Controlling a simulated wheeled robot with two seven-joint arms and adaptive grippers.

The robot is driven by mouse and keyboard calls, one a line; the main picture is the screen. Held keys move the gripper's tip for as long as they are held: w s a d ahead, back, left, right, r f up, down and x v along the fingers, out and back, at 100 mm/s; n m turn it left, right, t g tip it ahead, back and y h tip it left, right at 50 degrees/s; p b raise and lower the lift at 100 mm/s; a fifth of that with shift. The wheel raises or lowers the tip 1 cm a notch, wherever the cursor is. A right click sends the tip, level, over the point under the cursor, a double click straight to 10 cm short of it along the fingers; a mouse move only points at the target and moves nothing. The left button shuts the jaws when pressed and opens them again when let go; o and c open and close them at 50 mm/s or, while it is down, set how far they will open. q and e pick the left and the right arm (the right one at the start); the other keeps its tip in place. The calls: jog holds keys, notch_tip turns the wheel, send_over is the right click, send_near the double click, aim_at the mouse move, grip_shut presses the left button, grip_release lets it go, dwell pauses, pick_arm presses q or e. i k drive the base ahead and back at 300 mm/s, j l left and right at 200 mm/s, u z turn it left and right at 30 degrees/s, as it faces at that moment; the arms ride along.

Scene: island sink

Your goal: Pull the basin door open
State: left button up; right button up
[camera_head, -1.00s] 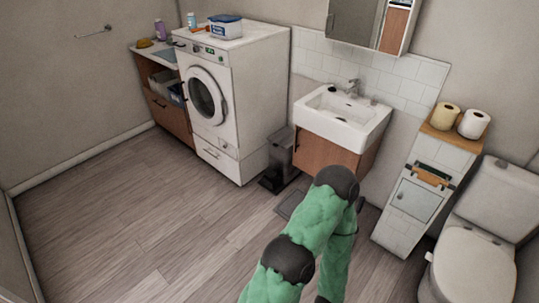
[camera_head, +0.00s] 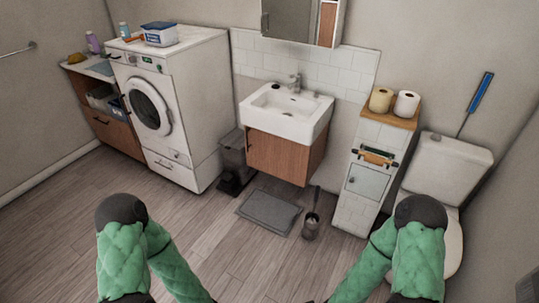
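The basin (camera_head: 288,112) is a white sink mounted on the tiled back wall, with a chrome tap. Under it hangs a brown wooden cabinet whose front is the basin door (camera_head: 277,158). The door looks shut, with a small dark handle (camera_head: 249,143) near its left edge. My two green-sleeved arms show at the bottom left and bottom right, well in front of the cabinet and apart from it. Both forearms run down past the lower edge of the picture, so neither gripper shows.
A grey mat (camera_head: 269,213) lies below the cabinet, with a toilet brush holder (camera_head: 311,226) beside it. A dark bin (camera_head: 232,162) stands left, next to the washing machine (camera_head: 168,106). A tiled paper stand (camera_head: 367,180) and a toilet (camera_head: 446,172) are on the right. Open floor lies in front.

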aim_at(283, 158)
jog(key=i+j, duration=0.3)
jog(key=i, duration=0.15)
jog(key=i+j, duration=0.25)
jog(key=i, duration=0.15)
jog(key=i+j+u, duration=0.1)
jog(key=i+j, duration=0.2)
jog(key=i, duration=0.15)
jog(key=i+j, duration=0.25)
jog(key=i, duration=0.2)
jog(key=i+j, duration=0.25)
jog(key=i, duration=0.15)
jog(key=j+u, duration=0.05)
